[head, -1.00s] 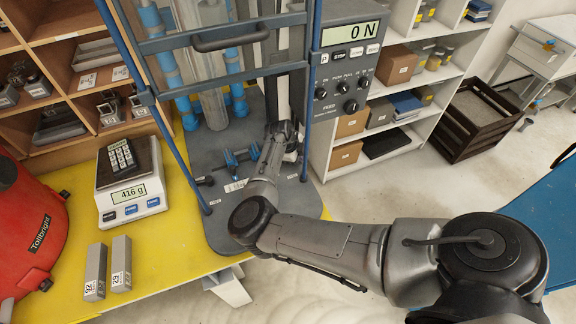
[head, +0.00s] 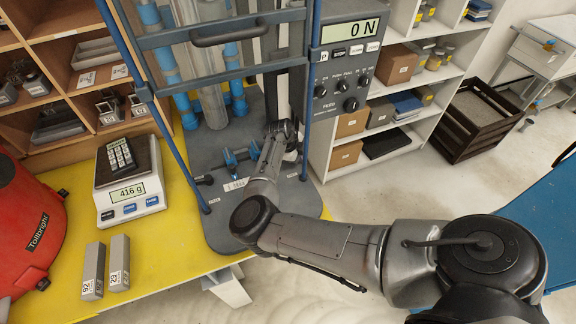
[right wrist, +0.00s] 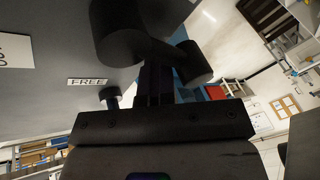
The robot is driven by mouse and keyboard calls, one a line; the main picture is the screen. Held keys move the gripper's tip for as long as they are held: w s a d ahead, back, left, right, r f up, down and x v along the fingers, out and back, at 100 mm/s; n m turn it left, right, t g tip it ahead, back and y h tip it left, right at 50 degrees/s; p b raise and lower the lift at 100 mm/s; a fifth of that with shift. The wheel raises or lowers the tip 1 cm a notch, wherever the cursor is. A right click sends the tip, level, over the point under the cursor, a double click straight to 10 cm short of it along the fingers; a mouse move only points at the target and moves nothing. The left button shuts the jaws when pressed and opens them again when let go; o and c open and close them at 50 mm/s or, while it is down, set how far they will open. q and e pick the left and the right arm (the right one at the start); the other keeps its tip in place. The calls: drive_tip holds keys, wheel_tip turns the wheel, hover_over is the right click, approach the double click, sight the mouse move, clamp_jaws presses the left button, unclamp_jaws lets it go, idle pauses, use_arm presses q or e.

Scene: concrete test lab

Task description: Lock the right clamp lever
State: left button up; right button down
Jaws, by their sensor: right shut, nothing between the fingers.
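My right gripper (head: 283,130) reaches in beside the right-hand post of the blue-framed test machine, over its dark grey base plate (head: 225,235). In the right wrist view the gripper (right wrist: 154,82) is shut, with its narrow fingers pressed together and empty. A black lever (right wrist: 150,42) with a thick round hub and a cylindrical knob lies just past the fingertips. Whether they touch cannot be told. A label reading FREE (right wrist: 87,82) is on the grey surface to the left of the fingers. In the head view the arm largely hides the lever. My left gripper is not in view.
The blue guard frame (head: 168,150) and its handle (head: 230,36) stand close to my arm. The display box (head: 345,75) reads 0 N. A blue fixture (head: 238,160) lies left of the gripper. A scale (head: 130,185) and two grey bars (head: 106,268) stand on the yellow table.

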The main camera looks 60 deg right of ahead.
drive_tip(key=shift+d, duration=0.15)
drive_tip(key=shift+r+p, duration=0.25)
drive_tip(key=shift+p, duration=0.05)
drive_tip(key=shift+s+d+r+p, duration=0.1)
drive_tip(key=shift+d+r+p, duration=0.05)
drive_tip(key=shift+r+p, duration=1.65)
wheel_tip(320, 180, up, 2)
drive_tip(key=shift+d+r, duration=0.1)
drive_tip(key=shift+a+r+p, duration=0.2)
drive_tip(key=shift+r+p, duration=0.8)
drive_tip(key=shift+r, duration=0.15)
